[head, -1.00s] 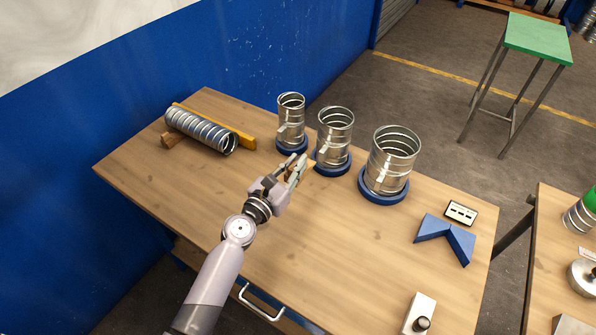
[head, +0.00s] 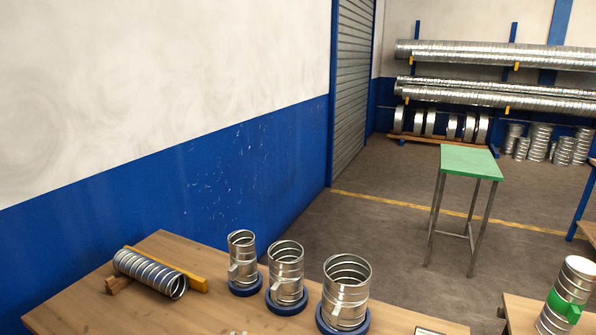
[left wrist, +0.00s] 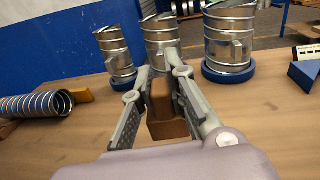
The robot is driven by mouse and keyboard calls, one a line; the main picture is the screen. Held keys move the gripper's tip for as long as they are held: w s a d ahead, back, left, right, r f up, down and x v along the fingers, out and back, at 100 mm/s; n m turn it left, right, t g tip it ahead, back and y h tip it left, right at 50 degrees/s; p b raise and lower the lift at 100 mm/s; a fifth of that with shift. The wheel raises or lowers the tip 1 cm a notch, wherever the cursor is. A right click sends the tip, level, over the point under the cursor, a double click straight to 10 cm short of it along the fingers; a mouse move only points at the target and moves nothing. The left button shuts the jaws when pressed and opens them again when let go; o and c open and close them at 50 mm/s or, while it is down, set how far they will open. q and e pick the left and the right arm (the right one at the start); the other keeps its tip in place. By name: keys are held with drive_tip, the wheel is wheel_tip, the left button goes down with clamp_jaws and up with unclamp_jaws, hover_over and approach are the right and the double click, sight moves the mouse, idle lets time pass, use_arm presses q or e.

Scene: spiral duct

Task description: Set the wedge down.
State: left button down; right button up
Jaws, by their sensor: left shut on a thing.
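The wedge (left wrist: 160,106), a small brown wooden block, shows in the left wrist view between the fingers of my left gripper (left wrist: 163,82). The gripper is shut on it. They are over the wooden table (left wrist: 250,115), in front of the middle ribbed metal duct piece (left wrist: 159,32). I cannot tell whether the wedge touches the table top. The lower part of the wedge is partly hidden by my gripper. Neither gripper shows in the head view. My right gripper is in no view.
A spiral duct (head: 150,272) lies at the table's left, with a wooden piece (head: 119,285) and a yellow bar (head: 190,280) beside it. Three upright duct pieces stand on blue bases, including a wide one (head: 345,285). A green-topped stool (head: 470,161) stands beyond the table.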

use_arm(q)
drive_tip(key=s+a+f+n+y+b, duration=0.1)
drive_tip(key=s+b, duration=0.3)
drive_tip(key=s, duration=0.4)
drive_tip(key=s+a+f+n+y+b, duration=0.2)
drive_tip(key=s+a+y+b, duration=0.1)
drive_tip(key=s, duration=0.6)
drive_tip(key=shift+a+f+t+y+b, duration=0.35)
drive_tip(key=shift+a+t+y+b, duration=0.05)
drive_tip(key=shift+a+y, duration=0.2)
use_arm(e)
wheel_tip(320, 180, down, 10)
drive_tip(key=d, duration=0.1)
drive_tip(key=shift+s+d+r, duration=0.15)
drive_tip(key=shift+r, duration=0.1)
